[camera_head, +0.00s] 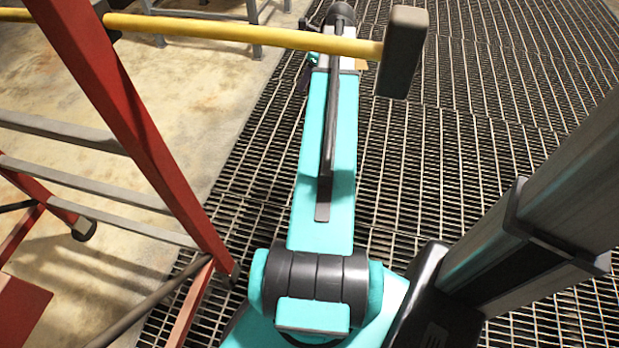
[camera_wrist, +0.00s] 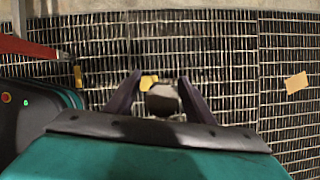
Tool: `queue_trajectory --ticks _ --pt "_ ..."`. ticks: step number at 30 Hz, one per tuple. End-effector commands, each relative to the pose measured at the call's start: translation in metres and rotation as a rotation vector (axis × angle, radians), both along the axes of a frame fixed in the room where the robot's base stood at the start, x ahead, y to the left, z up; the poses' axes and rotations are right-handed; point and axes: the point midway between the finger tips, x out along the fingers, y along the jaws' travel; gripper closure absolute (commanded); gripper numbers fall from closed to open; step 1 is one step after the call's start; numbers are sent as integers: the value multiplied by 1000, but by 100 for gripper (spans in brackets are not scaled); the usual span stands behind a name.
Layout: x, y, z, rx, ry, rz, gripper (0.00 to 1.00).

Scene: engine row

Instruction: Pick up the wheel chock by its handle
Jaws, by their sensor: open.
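My gripper (camera_wrist: 160,92) is open in the wrist view, with its two dark fingers spread apart. In the head view my teal arm reaches away from me over the grating, and my fingers cannot be made out clearly there.
A yellow-handled hammer with a dark head (camera_head: 402,52) crosses the top of the head view. A red ladder-like frame (camera_head: 125,110) stands close on the left. Metal grating (camera_head: 480,150) covers the floor, with bare concrete at left. A tan piece (camera_wrist: 296,83) lies at right.

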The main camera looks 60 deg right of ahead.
Motion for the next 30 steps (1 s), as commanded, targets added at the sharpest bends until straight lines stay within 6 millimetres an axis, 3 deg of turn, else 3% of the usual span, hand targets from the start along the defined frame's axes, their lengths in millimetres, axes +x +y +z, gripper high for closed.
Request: queue_trajectory --ticks 17,26,30 --pt "0 -1 -1 -1 0 -1 52" --pt "0 -1 -1 -1 0 -1 100" --pt "0 -1 -1 -1 0 -1 100"
